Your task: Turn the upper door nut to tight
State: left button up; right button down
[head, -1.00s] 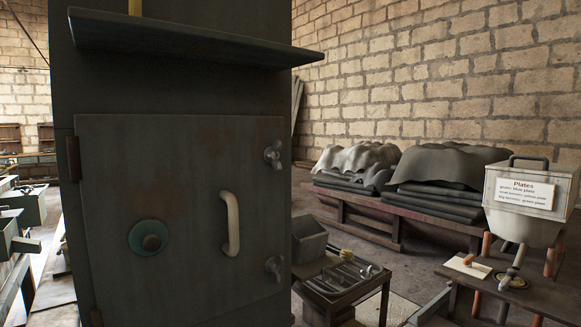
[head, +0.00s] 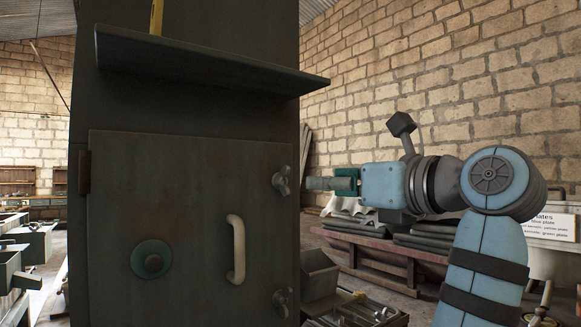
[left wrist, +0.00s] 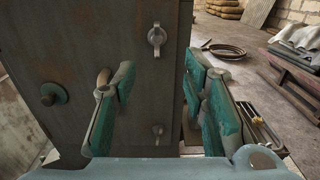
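The upper door nut (head: 282,181) is a grey wing nut at the right edge of the dark metal door (head: 185,200). In the left wrist view the nut (left wrist: 157,35) stands clear, its wings roughly vertical. My right gripper (head: 318,184) comes in from the right and points left, its tip appearing just right of the nut with a small gap in the picture; its depth and opening are unclear. My left gripper (left wrist: 157,108) is open and empty, its teal-padded fingers wide apart before the door; it is outside the head view. The lower nut (head: 282,302) sits below.
The door has a pale handle (head: 236,250) and a round green-rimmed knob (head: 151,260). A shelf (head: 210,68) juts out above it. A bin (head: 319,272) and a rack of plates (head: 385,262) stand to the right of the cabinet.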

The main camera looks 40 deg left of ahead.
aim_at(284, 179)
pick_arm(q)
jog(key=p+x, duration=0.4)
jog(key=x, duration=0.2)
jog(key=p+x, duration=0.5)
jog(key=x, duration=0.1)
jog(key=shift+s+a, duration=0.15)
jog(key=shift+s, duration=0.05)
jog(key=shift+r, duration=0.1)
jog(key=shift+s, duration=0.1)
jog(key=c, duration=0.9)
jog(key=shift+d, duration=0.25)
grip_shut()
